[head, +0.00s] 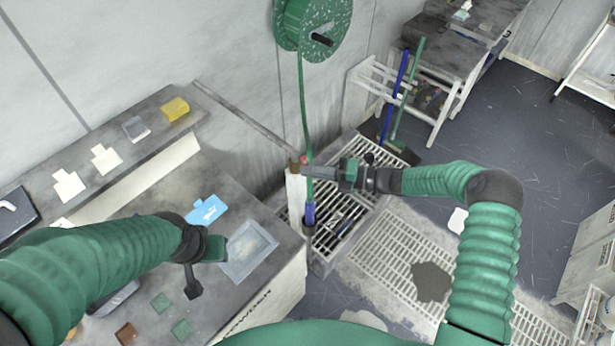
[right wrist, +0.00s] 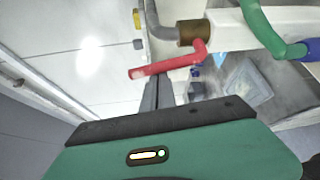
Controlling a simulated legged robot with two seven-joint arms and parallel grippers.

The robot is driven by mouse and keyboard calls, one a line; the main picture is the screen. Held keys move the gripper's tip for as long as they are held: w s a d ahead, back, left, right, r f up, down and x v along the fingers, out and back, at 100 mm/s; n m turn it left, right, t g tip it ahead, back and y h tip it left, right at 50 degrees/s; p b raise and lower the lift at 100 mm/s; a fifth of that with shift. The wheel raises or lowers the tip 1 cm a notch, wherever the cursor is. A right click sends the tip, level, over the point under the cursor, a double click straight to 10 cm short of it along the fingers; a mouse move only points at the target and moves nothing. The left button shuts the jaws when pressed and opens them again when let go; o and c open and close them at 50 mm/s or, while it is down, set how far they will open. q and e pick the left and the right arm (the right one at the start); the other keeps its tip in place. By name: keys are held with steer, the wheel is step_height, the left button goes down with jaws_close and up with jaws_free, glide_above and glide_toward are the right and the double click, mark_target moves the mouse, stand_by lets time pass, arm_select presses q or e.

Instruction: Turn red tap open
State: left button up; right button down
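The red tap (right wrist: 172,64) is a bent red handle on a brass fitting (right wrist: 193,32) in the right wrist view. In the head view only a small red bit of it (head: 304,159) shows at the top of a white post (head: 296,195). My right gripper (head: 307,169) points left with its fingertips at the tap. In the right wrist view its grey fingers (right wrist: 164,92) lie close beside or under the handle; contact and finger gap cannot be told. My left gripper (head: 194,284) hangs above the grey bench, away from the tap; its finger gap is unclear.
A green hose hangs from a green reel (head: 316,22) and passes right beside the tap to a blue nozzle (head: 309,213). A grey pipe (head: 245,119) runs along the wall to the post. A metal grate (head: 395,255) lies on the floor. The bench (head: 165,240) holds several small plates.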

steer(key=shift+w+d+r+m+b, duration=0.1)
steer(key=shift+w+d+m+b, duration=0.2)
steer(key=shift+w+d, duration=0.2)
steer(key=shift+r, duration=0.1)
stand_by(0.4)
